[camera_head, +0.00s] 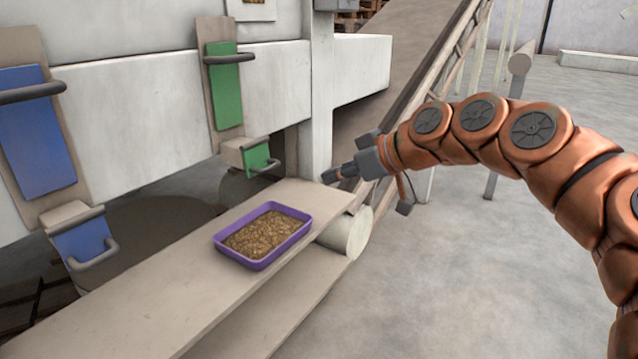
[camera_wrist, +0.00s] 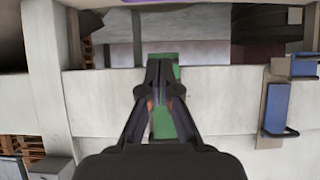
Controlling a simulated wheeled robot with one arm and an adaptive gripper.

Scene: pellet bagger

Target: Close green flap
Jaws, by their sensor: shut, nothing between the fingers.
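A large green panel (camera_head: 226,88) with a dark handle across its top is on the machine's pale wall. Below it a small green panel (camera_head: 256,157) with a curved handle sits on the front of a pale box that juts out. I cannot tell which is the flap. My gripper (camera_head: 327,177) is shut and empty, to the right of both green panels and apart from them, over the far end of the ledge. In the wrist view the fingers cover part of the green (camera_wrist: 163,122), so its handles are mostly hidden.
A purple tray (camera_head: 247,263) of brown pellets stands on the ledge (camera_head: 150,318), below the small green panel. A large blue panel (camera_head: 36,132) and a small blue one (camera_head: 82,240) are on the left. A pale post (camera_head: 319,95) stands behind my gripper.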

